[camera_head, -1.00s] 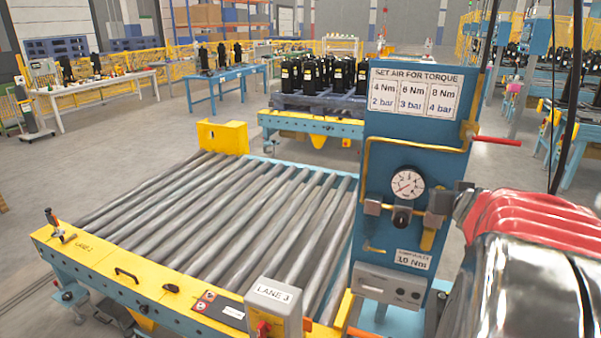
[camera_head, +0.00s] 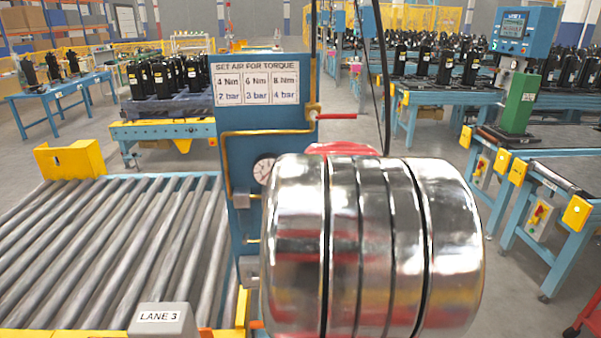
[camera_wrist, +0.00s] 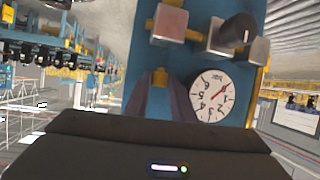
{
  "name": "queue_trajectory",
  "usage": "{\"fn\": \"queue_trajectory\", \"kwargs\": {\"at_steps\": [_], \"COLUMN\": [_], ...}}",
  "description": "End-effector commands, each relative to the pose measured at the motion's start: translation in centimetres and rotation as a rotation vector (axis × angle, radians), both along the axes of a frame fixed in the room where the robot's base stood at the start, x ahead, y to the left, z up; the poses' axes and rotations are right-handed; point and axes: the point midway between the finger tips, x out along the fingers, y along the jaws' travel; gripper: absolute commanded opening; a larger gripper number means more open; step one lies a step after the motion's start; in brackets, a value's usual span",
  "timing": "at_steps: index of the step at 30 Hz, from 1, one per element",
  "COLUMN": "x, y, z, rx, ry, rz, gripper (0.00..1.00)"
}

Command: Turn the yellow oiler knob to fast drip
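The yellow oiler knob (camera_wrist: 160,77) shows in the wrist view, where the panel appears upside down. The tips of my gripper (camera_wrist: 160,83) flank it, one finger on each side. A gap shows between the fingers behind it, but I cannot tell whether they press on it. A grey block (camera_wrist: 167,24) with yellow parts sits close by, beyond the knob in this picture. The white gauge (camera_wrist: 213,97) is right of the fingers; in the head view its dial (camera_head: 264,170) is partly covered. My silver arm hides the oiler and gripper there.
The blue panel (camera_head: 238,205) carries a torque and pressure chart (camera_head: 256,83) and a red handle (camera_head: 337,116). A black knob (camera_wrist: 238,29) is near the gauge. The roller conveyor (camera_head: 120,250) and LANE 3 box (camera_head: 161,319) are left of the panel.

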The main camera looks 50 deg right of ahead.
Motion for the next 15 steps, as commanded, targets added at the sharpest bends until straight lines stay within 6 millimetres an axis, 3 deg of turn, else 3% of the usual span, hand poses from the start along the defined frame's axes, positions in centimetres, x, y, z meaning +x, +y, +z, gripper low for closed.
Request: {"fn": "queue_trajectory", "kwargs": {"at_steps": [9,15], "x": [0.0,0.0], "y": [0.03,-0.02], "z": [0.01,0.04], "rx": [0.0,-0.001], "ry": [0.0,-0.001], "rz": [0.001,0.008], "gripper": [0.0,0.0]}}
